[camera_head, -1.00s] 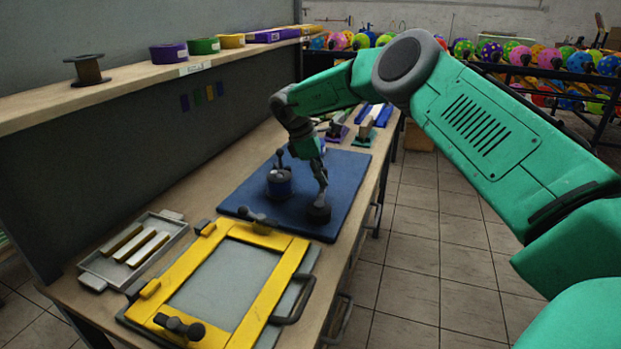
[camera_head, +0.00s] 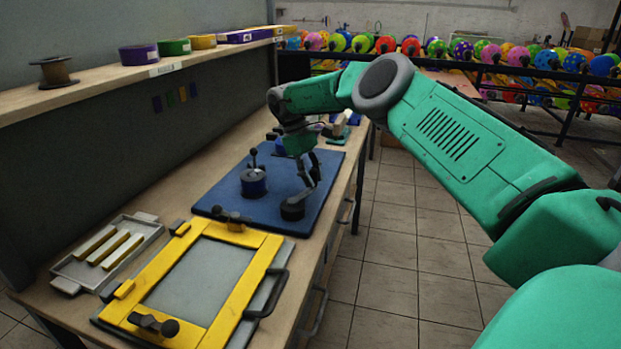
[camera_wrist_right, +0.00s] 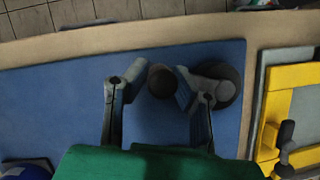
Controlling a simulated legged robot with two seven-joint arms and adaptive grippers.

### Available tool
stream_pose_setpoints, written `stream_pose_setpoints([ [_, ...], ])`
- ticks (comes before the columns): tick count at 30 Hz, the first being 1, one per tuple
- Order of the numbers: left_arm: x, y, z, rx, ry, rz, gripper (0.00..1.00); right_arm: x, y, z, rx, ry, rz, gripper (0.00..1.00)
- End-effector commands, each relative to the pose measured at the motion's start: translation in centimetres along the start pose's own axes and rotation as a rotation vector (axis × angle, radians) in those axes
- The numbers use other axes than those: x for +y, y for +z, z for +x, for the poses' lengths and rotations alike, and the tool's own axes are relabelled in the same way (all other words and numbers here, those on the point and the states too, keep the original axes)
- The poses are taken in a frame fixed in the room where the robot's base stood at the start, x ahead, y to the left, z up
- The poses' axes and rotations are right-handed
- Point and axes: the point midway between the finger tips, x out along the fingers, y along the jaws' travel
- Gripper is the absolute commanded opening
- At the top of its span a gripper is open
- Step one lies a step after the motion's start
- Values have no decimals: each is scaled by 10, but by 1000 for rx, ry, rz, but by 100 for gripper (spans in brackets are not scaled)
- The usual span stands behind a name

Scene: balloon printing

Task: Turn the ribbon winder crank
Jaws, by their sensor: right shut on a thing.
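The ribbon winder appears to be the dark round disc (camera_head: 292,211) with a crank, on a blue mat (camera_head: 235,203) on the bench. The disc also shows in the right wrist view (camera_wrist_right: 228,86), with a grey arm partly behind one finger. My right gripper (camera_head: 306,188) is low over the mat beside the disc. In the wrist view its two fingers (camera_wrist_right: 155,92) stand on either side of a dark round crank knob (camera_wrist_right: 161,81), shut on it. The exact finger contact is hard to see. My left gripper is not in view.
A yellow frame (camera_head: 258,297) and a tray of bars (camera_head: 73,269) lie nearer. A shelf (camera_head: 115,82) with rolls runs along the wall. Tiled floor lies right of the bench.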

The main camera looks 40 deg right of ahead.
Motion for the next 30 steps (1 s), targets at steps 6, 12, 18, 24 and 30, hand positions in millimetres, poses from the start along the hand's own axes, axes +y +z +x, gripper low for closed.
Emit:
stream_pose_setpoints([
  [6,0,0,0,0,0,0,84,1,1,-4,5,-11,36,0],
  [12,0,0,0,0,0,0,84,2,1,-4,7,-11,40,0],
  [18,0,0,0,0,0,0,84,2,1,-4,8,-10,40,0],
  [24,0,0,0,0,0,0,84,1,1,-3,5,-13,37,41],
  [30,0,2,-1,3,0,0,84,-1,0,-4,3,-14,34,41],
])
